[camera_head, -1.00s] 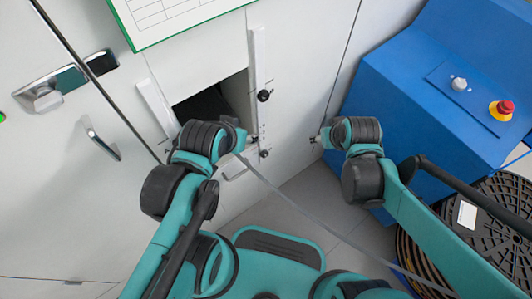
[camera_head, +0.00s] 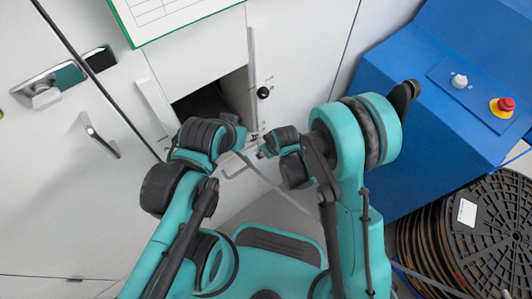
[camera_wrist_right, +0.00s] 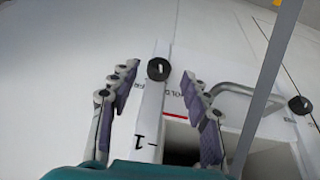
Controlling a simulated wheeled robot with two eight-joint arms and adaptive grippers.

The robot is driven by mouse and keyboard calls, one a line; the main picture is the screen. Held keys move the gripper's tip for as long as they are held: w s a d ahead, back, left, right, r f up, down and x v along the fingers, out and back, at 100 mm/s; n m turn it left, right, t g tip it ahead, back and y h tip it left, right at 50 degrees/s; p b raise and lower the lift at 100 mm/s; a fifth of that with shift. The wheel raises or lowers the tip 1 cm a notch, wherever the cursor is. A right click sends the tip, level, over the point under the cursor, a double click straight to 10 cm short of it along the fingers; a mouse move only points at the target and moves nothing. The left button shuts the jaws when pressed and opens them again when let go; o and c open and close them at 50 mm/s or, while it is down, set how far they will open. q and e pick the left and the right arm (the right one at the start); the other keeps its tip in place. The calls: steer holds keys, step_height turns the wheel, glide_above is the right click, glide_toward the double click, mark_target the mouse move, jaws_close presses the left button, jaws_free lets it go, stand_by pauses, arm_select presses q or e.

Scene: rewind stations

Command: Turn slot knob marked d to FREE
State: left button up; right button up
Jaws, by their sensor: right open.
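A black round knob (camera_head: 263,92) sits on the white vertical strip right of the dark slot opening in the head view. In the right wrist view a black knob (camera_wrist_right: 159,69) lies beyond and between the fingertips of my right gripper (camera_wrist_right: 158,82), with a gap on both sides. Printed lettering, partly hidden, is right of it. A second knob (camera_wrist_right: 300,105) is at the right. No letter d is readable. My right gripper (camera_head: 262,151) is open and empty, low in front of the strip. My left gripper (camera_head: 243,142) is beside the opening, its fingers mostly hidden.
A grey tape (camera_head: 282,194) runs from near my left gripper toward the lower right; it also crosses the right wrist view (camera_wrist_right: 275,70). A blue cabinet (camera_head: 420,130) with a red button (camera_head: 502,106) and a black reel (camera_head: 495,225) stand at the right. A lever handle (camera_head: 100,138) juts from the left door.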

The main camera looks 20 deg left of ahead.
steer(key=b+x, duration=0.1)
steer(key=x, duration=0.2)
steer(key=shift+f, duration=0.15)
jaws_close()
steer(key=shift+w, duration=0.1)
steer(key=g+y, duration=0.2)
steer(key=m+g+y, duration=0.1)
steer(key=g+y, duration=0.1)
steer(key=g, duration=0.1)
steer(key=w+d+m+g+y, duration=0.1)
steer(key=g+y, duration=0.1)
steer(key=shift+f+g+y, duration=0.3)
stand_by(0.5)
